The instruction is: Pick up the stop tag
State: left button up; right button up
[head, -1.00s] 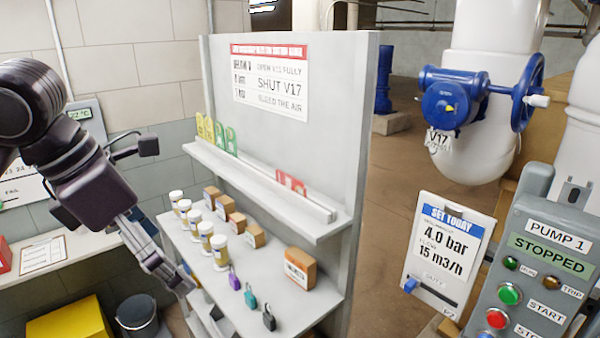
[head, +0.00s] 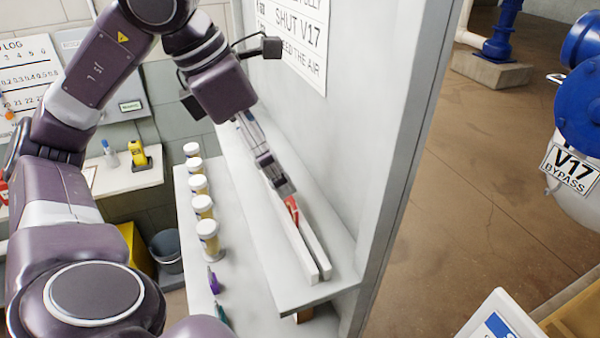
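A red tag (head: 292,208) stands in the slot of the white rail (head: 285,235) on the upper shelf. Its top is partly hidden by my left gripper (head: 284,190), so I cannot read its lettering. The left fingertips are at the top of the tag, pointing down along the rail. They overlap it in this view, but I cannot tell whether they grip it or how far apart they are. The yellow and green tags are hidden behind my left arm or out of view. My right gripper is not in view.
The upright panel (head: 385,130) stands close behind the rail. Several white-capped jars (head: 207,238) line the lower shelf, with a purple padlock (head: 213,280) in front. A blue valve with a V17 bypass plate (head: 570,168) is at right. The shelf's near end (head: 335,285) is clear.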

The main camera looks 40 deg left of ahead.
aim_at(289, 201)
pick_arm(q)
notch_tip(289, 201, down, 2)
jog(key=shift+d+f+b, duration=0.1)
jog(key=shift+b, duration=0.2)
jog(key=x, duration=0.4)
jog(key=shift+f+b, duration=0.25)
jog(key=shift+b, duration=0.15)
jog(key=shift+w+f, duration=0.15)
jog(key=shift+w, duration=0.05)
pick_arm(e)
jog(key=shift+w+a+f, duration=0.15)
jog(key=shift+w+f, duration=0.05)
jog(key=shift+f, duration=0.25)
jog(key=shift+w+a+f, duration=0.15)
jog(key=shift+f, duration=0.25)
pick_arm(q)
jog(key=shift+c, duration=0.6)
jog(key=shift+s, duration=0.1)
jog(key=shift+c, duration=2.3)
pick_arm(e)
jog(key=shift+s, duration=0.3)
